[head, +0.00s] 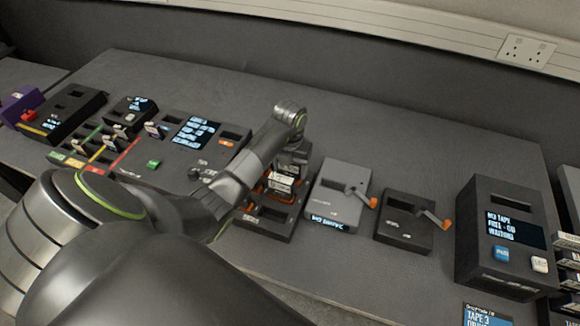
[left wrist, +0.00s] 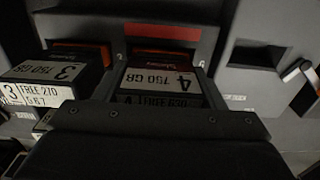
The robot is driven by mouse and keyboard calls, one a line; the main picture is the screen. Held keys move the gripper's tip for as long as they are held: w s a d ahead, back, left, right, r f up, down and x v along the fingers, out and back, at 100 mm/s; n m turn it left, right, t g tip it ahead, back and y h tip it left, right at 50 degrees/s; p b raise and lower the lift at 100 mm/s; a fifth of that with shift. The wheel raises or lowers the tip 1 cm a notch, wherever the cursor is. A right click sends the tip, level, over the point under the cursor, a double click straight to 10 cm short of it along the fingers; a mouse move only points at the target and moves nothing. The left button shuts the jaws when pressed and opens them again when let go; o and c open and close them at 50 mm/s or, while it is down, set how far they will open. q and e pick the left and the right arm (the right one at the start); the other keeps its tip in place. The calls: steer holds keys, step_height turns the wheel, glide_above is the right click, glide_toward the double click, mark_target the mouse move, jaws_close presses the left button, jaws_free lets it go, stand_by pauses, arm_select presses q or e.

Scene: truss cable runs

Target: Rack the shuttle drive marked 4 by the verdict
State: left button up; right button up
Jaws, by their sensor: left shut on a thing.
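The drive marked 4 (left wrist: 158,80) has a white label reading 4, 750 GB. It lies between the fingers of my left gripper (left wrist: 160,112) in the left wrist view. In the head view my left gripper (head: 291,150) points down over a dark dock (head: 265,222) with orange-edged bays. A drive marked 3 (left wrist: 55,72) stands beside drive 4, to its left. Whether drive 4 still sits in its bay I cannot tell. A panel with a lit text screen (head: 194,132) stands left of the dock; its text is too small to read. My right gripper is not in view.
A rack with green, yellow and red lanes (head: 95,150) holds several small items at left. Right of the dock are a grey unit (head: 330,205) and a black unit (head: 400,225), each with an orange-tipped lever. A tape box (head: 505,265) stands at far right. The table behind is clear.

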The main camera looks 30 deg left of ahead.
arm_select(q)
steer(key=o, duration=1.3)
steer(key=shift+o, duration=0.3)
steer(key=shift+o, duration=0.8)
steer(key=shift+r+p, duration=3)
steer(key=shift+r, duration=0.85)
steer(key=shift+f, duration=0.1)
